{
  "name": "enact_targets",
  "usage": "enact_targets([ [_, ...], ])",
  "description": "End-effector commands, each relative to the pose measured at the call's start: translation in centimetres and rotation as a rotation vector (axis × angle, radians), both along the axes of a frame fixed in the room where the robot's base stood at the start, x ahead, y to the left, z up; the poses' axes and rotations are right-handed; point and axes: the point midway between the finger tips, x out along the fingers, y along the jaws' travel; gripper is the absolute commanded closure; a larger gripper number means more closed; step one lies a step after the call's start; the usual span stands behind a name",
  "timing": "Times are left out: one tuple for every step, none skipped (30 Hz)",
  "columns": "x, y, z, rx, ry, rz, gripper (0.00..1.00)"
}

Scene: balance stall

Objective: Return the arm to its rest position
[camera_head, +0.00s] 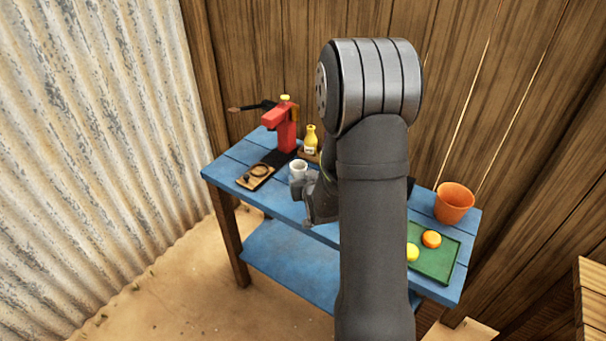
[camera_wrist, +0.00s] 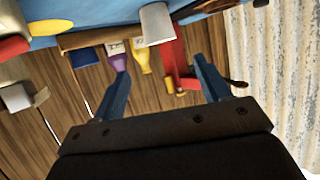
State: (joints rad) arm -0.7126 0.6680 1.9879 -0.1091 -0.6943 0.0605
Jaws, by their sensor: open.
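My arm (camera_head: 375,220) rises large through the middle of the head view and hides part of the blue table (camera_head: 236,170). My gripper (camera_head: 308,208) shows beside it, near the table's front edge and close to a white cup (camera_head: 298,168). In the wrist view my gripper (camera_wrist: 163,68) has its two blue fingers spread wide with nothing between them. The wrist view is upside down, and the cup (camera_wrist: 156,22) stands beyond the fingertips, apart from them.
A red press (camera_head: 286,128), a yellow bottle (camera_head: 311,140) and a small wooden board (camera_head: 257,175) stand on the left half. An orange bucket (camera_head: 455,203) and a green tray (camera_head: 438,268) with orange and yellow balls are at the right. Walls stand behind and left.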

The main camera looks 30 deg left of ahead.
Motion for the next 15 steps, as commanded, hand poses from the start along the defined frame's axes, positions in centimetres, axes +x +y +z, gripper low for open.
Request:
enact_targets([
  [-0.31, -0.32, 0.17, 0.000, 0.000, 0.000, 0.31],
  [-0.46, -0.46, 0.24, -0.001, 0.001, 0.000, 0.31],
  [-0.59, -0.59, 0.32, 0.000, 0.000, 0.000, 0.31],
  [-0.66, -0.66, 0.38, 0.000, 0.000, 0.000, 0.31],
  [-0.72, -0.72, 0.42, 0.000, 0.000, 0.000, 0.31],
  [-0.77, -0.78, 0.44, 0.000, 0.000, 0.000, 0.31],
  [-0.79, -0.80, 0.45, 0.000, 0.000, 0.000, 0.31],
  [-0.81, -0.81, 0.45, 0.000, 0.000, 0.000, 0.31],
  [-0.81, -0.81, 0.44, 0.000, 0.000, 0.000, 0.31],
  [-0.80, -0.81, 0.44, 0.000, 0.000, 0.000, 0.31],
  [-0.80, -0.80, 0.44, 0.000, 0.000, 0.000, 0.31],
  [-0.80, -0.80, 0.44, 0.000, 0.000, 0.000, 0.31],
  [-0.80, -0.80, 0.43, -0.001, 0.001, 0.000, 0.31],
  [-0.79, -0.80, 0.42, -0.001, 0.001, 0.000, 0.31],
  [-0.78, -0.78, 0.41, -0.001, 0.001, 0.000, 0.31],
])
